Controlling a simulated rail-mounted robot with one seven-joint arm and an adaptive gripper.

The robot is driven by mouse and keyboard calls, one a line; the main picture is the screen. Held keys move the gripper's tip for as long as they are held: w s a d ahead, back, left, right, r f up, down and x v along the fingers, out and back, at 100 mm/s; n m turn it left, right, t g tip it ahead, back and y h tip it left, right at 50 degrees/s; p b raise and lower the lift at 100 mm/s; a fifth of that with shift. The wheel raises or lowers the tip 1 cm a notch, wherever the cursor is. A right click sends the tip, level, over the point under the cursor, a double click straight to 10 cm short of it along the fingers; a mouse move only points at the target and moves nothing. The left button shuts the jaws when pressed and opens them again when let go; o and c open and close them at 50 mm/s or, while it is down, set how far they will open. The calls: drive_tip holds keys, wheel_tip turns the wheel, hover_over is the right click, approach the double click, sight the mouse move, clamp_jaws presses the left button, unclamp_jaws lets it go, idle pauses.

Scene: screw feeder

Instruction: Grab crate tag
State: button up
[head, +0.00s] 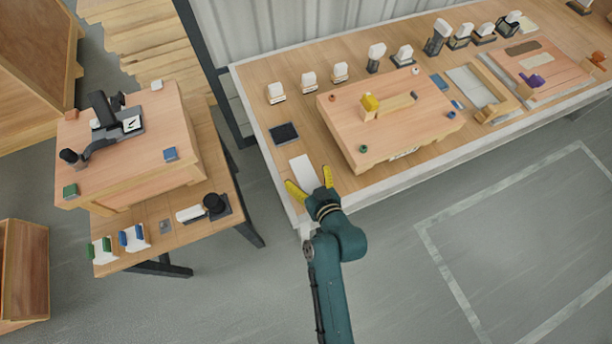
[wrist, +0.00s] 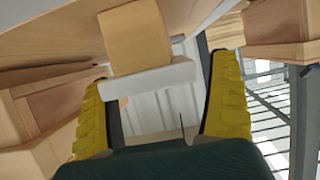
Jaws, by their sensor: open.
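My gripper (head: 309,177) is open at the front left corner of the long workbench, its two yellow fingers spread. A white rectangular piece (head: 303,171) at the bench edge shows between the fingertips; I take it for the crate tag, but no marking is readable. In the wrist view, a white bar (wrist: 155,78) with a tan block (wrist: 135,36) against it lies between the open fingers (wrist: 162,75). The white bar is close to the left finger; I cannot tell whether they touch. The far side of the tag is hidden.
The long workbench (head: 252,83) carries a raised wooden board (head: 340,112) right of my gripper and a dark pad (head: 284,133) behind the white piece. Several small white-topped stands line the back. A smaller table (head: 150,245) stands left. The floor in front is clear.

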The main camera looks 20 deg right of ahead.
drive_tip(key=shift+s, duration=0.15)
drive_tip(key=c, duration=1.3)
